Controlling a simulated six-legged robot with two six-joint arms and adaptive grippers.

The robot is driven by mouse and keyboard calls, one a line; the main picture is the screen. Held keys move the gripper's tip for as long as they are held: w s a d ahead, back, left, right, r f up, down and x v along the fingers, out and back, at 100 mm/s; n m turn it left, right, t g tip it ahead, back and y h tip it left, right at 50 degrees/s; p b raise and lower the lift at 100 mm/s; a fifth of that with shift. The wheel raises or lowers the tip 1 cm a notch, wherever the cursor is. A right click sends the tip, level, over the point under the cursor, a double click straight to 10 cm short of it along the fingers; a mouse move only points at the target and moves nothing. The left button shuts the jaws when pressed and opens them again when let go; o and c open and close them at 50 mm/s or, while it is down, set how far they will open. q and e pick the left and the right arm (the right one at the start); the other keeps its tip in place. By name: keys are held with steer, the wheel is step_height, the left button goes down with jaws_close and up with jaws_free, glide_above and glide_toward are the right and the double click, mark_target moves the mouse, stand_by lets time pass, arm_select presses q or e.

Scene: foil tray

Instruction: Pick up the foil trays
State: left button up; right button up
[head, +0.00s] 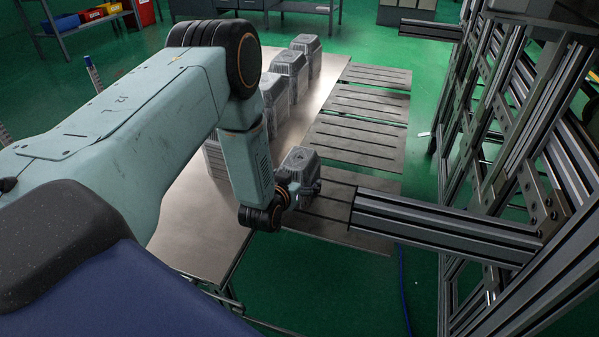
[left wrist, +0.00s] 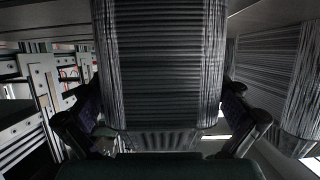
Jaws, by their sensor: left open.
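My left gripper (head: 303,189) is open at the near right end of the table. A grey ribbed stack of foil trays (head: 299,160) stands upright right at it. In the left wrist view this stack (left wrist: 160,65) fills the middle, with one finger of the gripper (left wrist: 160,125) on each side; I cannot tell whether they touch it. Further stacks stand in a row behind: one (head: 273,98), one (head: 290,69) and one (head: 306,46). Another stack (head: 215,158) is mostly hidden by my left arm. A neighbouring stack (left wrist: 280,75) shows at right in the wrist view. My right gripper is not in view.
Green floor lies open in front.

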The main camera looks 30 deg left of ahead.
arm_select(q)
steer(key=shift+w+a+f, duration=0.1)
steer(key=shift+w+a, duration=0.05)
steer(key=shift+c, duration=1.3)
steer(key=c, duration=0.8)
